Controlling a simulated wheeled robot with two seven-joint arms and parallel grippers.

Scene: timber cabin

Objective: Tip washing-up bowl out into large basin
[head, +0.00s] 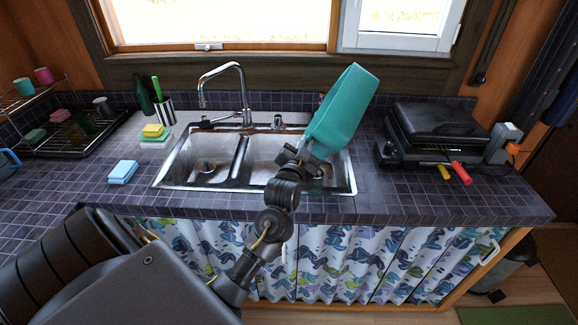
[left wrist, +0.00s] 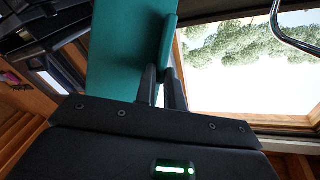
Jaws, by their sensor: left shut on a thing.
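The teal washing-up bowl (head: 342,112) is in the air over the right end of the sink, tilted steeply onto its side. My left gripper (head: 308,152) is shut on its rim, and the left wrist view shows the fingers (left wrist: 163,78) either side of the teal wall (left wrist: 125,55). I cannot see into the bowl. The large basin (head: 340,178) is the right-hand one of the steel double sink, below the bowl and partly hidden by my arm. No falling contents show. My right gripper is out of view.
The smaller basin (head: 200,160) is to the left. The tap (head: 240,95) rises behind the sink. A black grill (head: 430,130) stands to the right, with red (head: 461,173) and yellow handles nearby. Sponges (head: 123,171) and a dish rack (head: 70,130) are at the left.

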